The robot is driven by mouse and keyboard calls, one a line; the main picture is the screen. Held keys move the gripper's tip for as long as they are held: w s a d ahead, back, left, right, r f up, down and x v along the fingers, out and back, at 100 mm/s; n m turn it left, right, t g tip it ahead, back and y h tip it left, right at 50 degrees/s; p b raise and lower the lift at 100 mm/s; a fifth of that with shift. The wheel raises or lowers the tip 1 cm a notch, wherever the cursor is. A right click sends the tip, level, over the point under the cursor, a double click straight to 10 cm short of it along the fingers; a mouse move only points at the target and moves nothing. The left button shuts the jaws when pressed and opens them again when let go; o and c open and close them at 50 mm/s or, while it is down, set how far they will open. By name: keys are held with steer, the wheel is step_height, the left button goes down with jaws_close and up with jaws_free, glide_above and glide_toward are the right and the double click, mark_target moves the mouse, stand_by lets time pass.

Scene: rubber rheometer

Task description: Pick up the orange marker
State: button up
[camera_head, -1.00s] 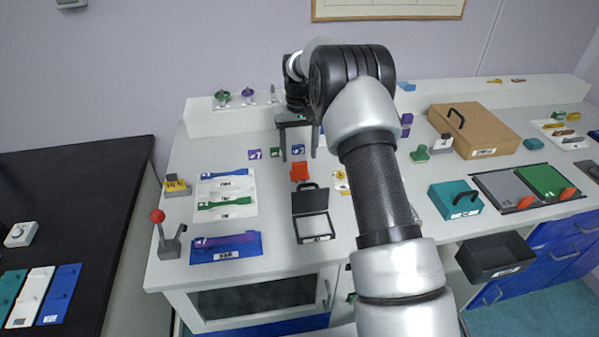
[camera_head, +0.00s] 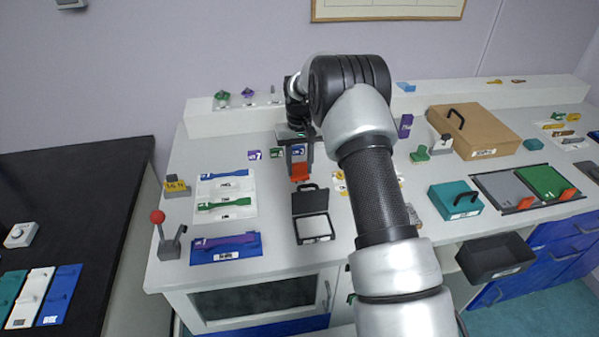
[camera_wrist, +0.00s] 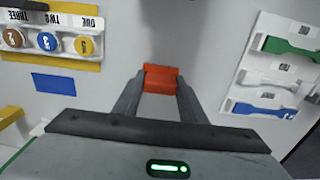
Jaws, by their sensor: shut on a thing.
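The orange marker (camera_head: 299,172) is a small orange-red block on the white bench, just behind the black open case. In the wrist view the orange marker (camera_wrist: 160,78) lies between my two fingertips, with a finger against each side. My gripper (camera_head: 300,166) points down at the bench, and in the wrist view my gripper (camera_wrist: 162,82) is shut on the marker. The marker appears to be at bench level; any gap beneath it cannot be made out.
The black case (camera_head: 312,213) stands close in front. White panels with blue and green pieces (camera_head: 224,200) lie to the left, and a red-knobbed lever (camera_head: 160,236) beyond. A teal case (camera_head: 455,200) and a cardboard-brown box (camera_head: 475,130) are on the right.

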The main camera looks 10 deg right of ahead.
steer(key=shift+r, duration=0.1)
step_height(320, 180, up, 10)
steer(key=shift+f, duration=0.1)
stand_by(0.3)
steer(key=o, duration=0.5)
steer(key=shift+c, duration=1.3)
step_height(320, 180, up, 12)
steer(key=p, duration=1)
glide_above(300, 163)
steer(key=shift+a, duration=0.1)
